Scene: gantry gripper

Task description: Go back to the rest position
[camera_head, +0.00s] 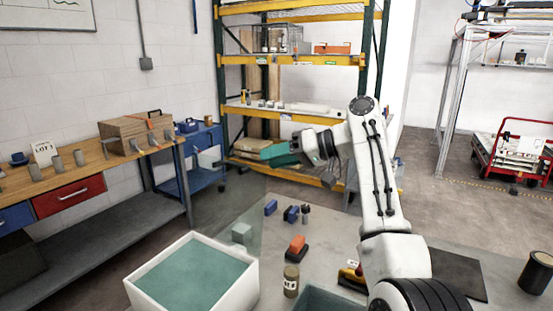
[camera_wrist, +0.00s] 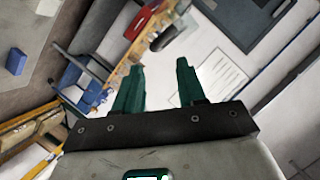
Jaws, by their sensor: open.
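My white arm rises from the bottom right of the head view and bends left at its elbow. My gripper (camera_head: 284,153) is held up above the far side of the grey table (camera_head: 335,222), in front of the yellow and green shelf rack. In the wrist view my gripper's two green fingers (camera_wrist: 158,88) stand apart with nothing between them. My gripper touches nothing that I can see.
A white bin (camera_head: 252,283) with a teal inside stands at the table's front left. Several small blocks and a brown jar (camera_head: 291,281) lie on the table. A wooden workbench (camera_head: 95,165) runs along the left wall. The rack (camera_head: 290,60) stands behind.

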